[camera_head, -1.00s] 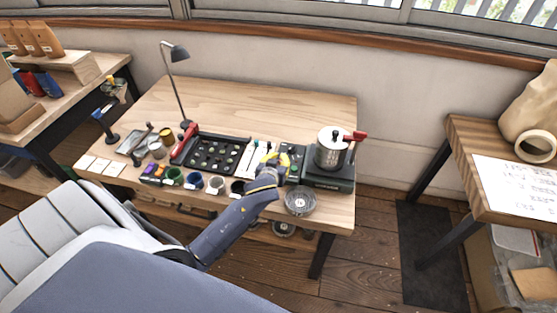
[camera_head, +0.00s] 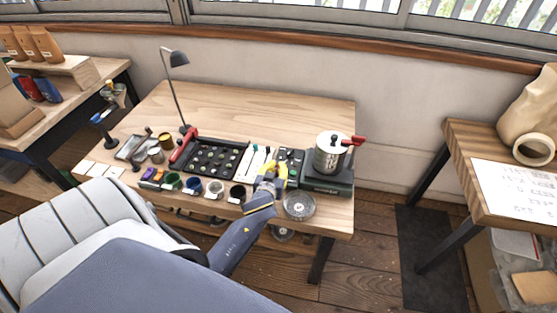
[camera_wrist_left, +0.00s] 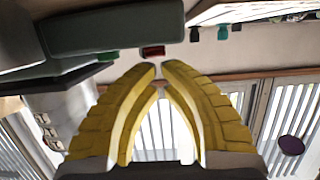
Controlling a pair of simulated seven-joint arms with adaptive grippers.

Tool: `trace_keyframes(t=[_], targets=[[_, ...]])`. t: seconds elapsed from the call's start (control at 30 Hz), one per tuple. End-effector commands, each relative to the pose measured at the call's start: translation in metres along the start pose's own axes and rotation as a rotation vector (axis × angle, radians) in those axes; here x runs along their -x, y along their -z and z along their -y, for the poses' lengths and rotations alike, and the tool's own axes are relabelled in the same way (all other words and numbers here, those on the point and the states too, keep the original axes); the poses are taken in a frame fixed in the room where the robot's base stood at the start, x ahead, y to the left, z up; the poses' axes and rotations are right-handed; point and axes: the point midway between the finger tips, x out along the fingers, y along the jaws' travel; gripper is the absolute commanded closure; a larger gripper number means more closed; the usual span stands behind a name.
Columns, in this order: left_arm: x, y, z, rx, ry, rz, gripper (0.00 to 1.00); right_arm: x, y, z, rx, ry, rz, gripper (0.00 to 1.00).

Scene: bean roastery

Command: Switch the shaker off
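The likely shaker is a silver canister (camera_head: 331,150) with a red handle (camera_head: 354,140), on a dark green base (camera_head: 325,186) at the table's right. A smaller dark green box (camera_head: 294,156) stands to its left. In the left wrist view, a dark green body (camera_wrist_left: 115,27) has a red part (camera_wrist_left: 153,51) and a green part (camera_wrist_left: 107,57) along its edge; I cannot tell which is the switch. My left gripper (camera_head: 277,168) is at the small box's near side, partly hiding it. Its yellow fingertips (camera_wrist_left: 160,67) are almost together, with nothing visible between them. My right gripper is out of view.
A round metal dish (camera_head: 299,205) stands near the table's front edge, just right of my left gripper. A black sorting tray (camera_head: 218,157) and several small cups stand to the left.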

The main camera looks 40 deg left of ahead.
Motion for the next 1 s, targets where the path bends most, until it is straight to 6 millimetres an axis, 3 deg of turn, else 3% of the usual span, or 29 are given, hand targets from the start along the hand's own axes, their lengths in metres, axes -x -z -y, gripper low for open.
trace_keyframes(t=[0.27, 0.7, 1.0], targets=[[0.015, 0.037, -0.008, 0.001, -0.013, -0.005, 1.00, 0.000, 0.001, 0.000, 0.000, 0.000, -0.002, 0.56], [0.090, 0.017, -0.007, -0.001, -0.011, 0.001, 1.00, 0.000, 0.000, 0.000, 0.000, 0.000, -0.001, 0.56], [0.111, 0.013, -0.006, -0.003, -0.011, -0.001, 1.00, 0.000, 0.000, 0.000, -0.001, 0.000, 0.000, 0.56]])
